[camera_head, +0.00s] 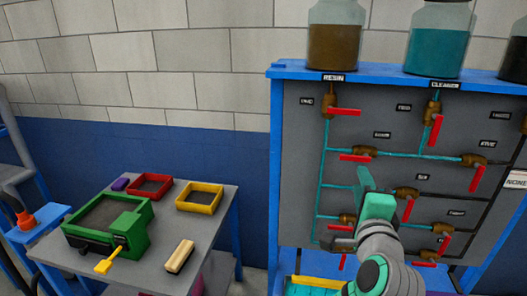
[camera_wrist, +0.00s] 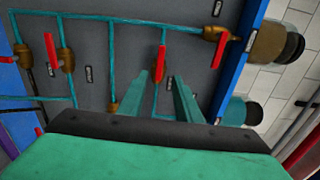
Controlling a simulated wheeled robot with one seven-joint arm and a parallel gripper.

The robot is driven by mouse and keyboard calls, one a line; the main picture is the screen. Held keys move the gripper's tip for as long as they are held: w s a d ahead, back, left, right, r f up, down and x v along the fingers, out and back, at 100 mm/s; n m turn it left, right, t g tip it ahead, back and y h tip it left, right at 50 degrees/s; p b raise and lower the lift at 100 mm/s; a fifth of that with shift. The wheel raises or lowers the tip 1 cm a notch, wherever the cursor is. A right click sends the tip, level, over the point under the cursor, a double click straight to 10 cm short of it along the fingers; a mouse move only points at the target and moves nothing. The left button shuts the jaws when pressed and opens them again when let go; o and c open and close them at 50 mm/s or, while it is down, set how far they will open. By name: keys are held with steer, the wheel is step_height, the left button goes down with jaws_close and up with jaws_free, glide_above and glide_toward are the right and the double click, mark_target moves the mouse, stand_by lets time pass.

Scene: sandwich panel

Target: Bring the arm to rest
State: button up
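My gripper (camera_head: 364,178) is raised in front of the valve panel (camera_head: 300,150) in the head view, and part of the panel is hidden behind it. In the wrist view its two green fingers (camera_wrist: 162,78) stand apart with a gap between them. A red valve handle (camera_wrist: 160,62) shows in line with that gap; I cannot tell how far beyond the fingertips it is. I see nothing held. My arm (camera_head: 380,262) reaches up from the bottom of the head view.
A resin jar (camera_head: 334,48) and a cleaner jar (camera_head: 438,50) stand on the panel's blue top. Several red handles, such as this one (camera_head: 345,112), stick out. At left, a grey table (camera_head: 215,225) holds a green frame (camera_head: 135,235), red and yellow frames (camera_head: 200,207) and a wooden-handled brush (camera_head: 180,255).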

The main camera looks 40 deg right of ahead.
steer(key=w+a+f+n+t+y, duration=0.15)
steer(key=w+a+f+n, duration=0.25)
steer(key=a+f+n, duration=0.55)
steer(key=w+a+f+n+y, duration=0.3)
steer(key=a+f, duration=0.4)
steer(key=f, duration=0.7)
steer(key=s+a+f+n+t+y, duration=0.2)
steer(key=s+a+f+n+y, duration=0.15)
steer(key=a+f+n, duration=0.6)
steer(key=s+a+f+n+y, duration=0.2)
steer(key=s+a+f, duration=0.1)
steer(key=s+a, duration=0.7)
steer(key=s+a+f+n+y, duration=0.3)
steer(key=s+a+f, duration=0.1)
steer(key=s+a, duration=0.7)
steer(key=a, duration=0.3)
steer(key=shift+n, duration=0.3)
